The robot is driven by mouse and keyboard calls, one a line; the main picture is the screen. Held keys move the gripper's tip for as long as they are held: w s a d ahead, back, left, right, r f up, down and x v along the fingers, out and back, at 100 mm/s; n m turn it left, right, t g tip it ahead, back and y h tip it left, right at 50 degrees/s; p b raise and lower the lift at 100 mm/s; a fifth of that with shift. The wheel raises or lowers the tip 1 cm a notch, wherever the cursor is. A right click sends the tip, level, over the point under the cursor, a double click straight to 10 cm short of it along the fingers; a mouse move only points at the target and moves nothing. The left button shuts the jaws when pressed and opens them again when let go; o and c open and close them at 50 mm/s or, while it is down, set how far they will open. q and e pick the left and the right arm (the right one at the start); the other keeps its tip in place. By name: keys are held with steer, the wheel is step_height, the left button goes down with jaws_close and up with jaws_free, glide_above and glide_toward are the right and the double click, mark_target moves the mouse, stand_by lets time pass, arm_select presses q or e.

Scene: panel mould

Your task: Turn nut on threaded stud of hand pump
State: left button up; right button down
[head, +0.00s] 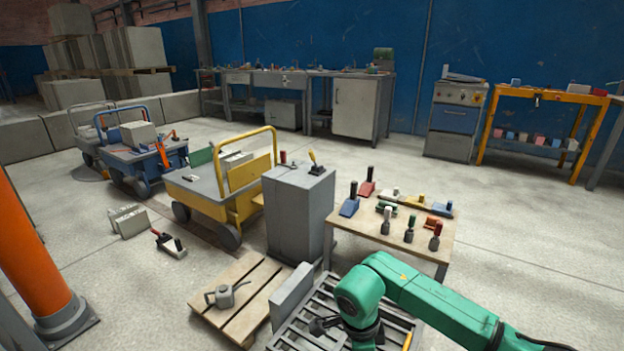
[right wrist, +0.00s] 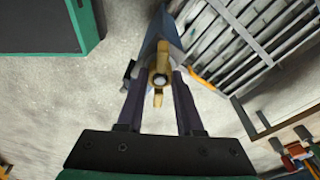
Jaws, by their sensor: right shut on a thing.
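A yellow-brass winged nut (right wrist: 158,97) shows in the right wrist view, with the pale round end of a stud (right wrist: 160,81) at its centre. My right gripper (right wrist: 162,76) is shut on the nut, one dark finger on each side of its hub. A blue-grey plate-like part (right wrist: 167,28) lies beyond the nut. I cannot make out a hand pump for certain, and the stud's thread is hidden. In the head view my green right arm reaches in from the lower right, over the slatted metal frame. The nut cannot be made out there. My left gripper is not in view.
A grey slab (head: 291,296) stands beside the slatted frame (head: 300,338). A wooden table (head: 431,246) with several hand tools and a grey cabinet (head: 297,215) stand behind. Floor at right is clear.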

steer(key=m, duration=0.2)
steer(key=shift+r+m, duration=0.1)
steer(key=shift+m, duration=0.2)
steer(key=shift+c, duration=2.4)
jaws_free()
step_height(320, 180, up, 14)
steer(key=a+p, duration=0.2)
steer(key=p, duration=0.1)
steer(key=shift+w+r, duration=0.15)
steer(key=shift+w, duration=0.15)
steer(key=shift+c, duration=0.2)
